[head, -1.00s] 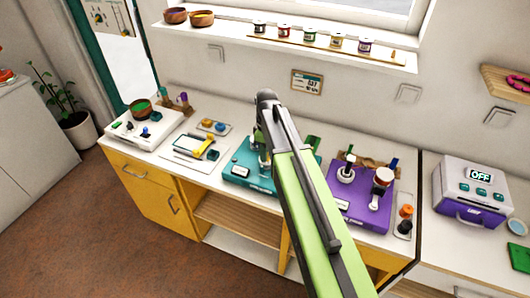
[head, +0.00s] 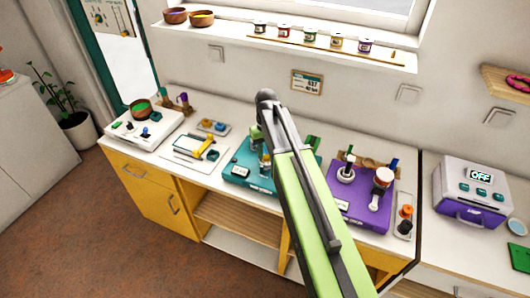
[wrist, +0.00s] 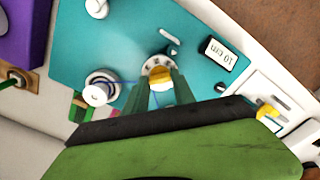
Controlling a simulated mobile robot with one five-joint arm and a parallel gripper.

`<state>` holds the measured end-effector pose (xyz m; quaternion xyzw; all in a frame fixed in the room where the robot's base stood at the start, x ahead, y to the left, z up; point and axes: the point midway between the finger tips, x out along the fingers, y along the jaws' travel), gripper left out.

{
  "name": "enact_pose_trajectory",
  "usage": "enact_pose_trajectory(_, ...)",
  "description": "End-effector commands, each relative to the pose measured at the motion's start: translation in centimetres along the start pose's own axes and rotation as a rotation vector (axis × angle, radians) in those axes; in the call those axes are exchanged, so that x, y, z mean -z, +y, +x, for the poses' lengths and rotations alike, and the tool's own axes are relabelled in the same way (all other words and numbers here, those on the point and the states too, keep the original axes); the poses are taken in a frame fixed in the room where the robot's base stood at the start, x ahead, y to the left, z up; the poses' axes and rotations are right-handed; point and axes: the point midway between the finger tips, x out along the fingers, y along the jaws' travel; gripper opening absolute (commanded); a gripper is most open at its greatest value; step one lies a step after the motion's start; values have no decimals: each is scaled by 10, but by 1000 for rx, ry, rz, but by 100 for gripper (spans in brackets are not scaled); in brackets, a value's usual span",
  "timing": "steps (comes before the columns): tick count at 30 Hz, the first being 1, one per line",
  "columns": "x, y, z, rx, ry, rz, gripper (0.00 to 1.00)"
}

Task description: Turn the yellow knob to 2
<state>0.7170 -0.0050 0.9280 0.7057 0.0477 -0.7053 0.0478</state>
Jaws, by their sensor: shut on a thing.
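The yellow knob (wrist: 161,97) sits on a pale round dial (wrist: 157,63) on the teal board (wrist: 205,85). My gripper (wrist: 160,84) is shut on the yellow knob, with its green fingers on either side. The dial has dark marks around its far rim, too small to read, and the fingers hide its near part. In the head view, the teal board (head: 237,172) stands mid-counter, and my arm covers much of it.
The purple board (head: 345,207) is to the right in the head view. A white board (head: 194,152) with a yellow-handled tool lies to the left.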

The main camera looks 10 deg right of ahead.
Motion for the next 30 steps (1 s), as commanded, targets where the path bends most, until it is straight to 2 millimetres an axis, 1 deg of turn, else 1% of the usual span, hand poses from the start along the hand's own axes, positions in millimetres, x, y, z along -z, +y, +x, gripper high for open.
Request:
enact_pose_trajectory(9,0,1,0,-2,2,297,0)
enact_pose_trajectory(18,0,0,0,-1,2,546,0)
enact_pose_trajectory(24,0,0,0,0,1,663,0)
enact_pose_trajectory(30,0,0,0,1,1,731,0)
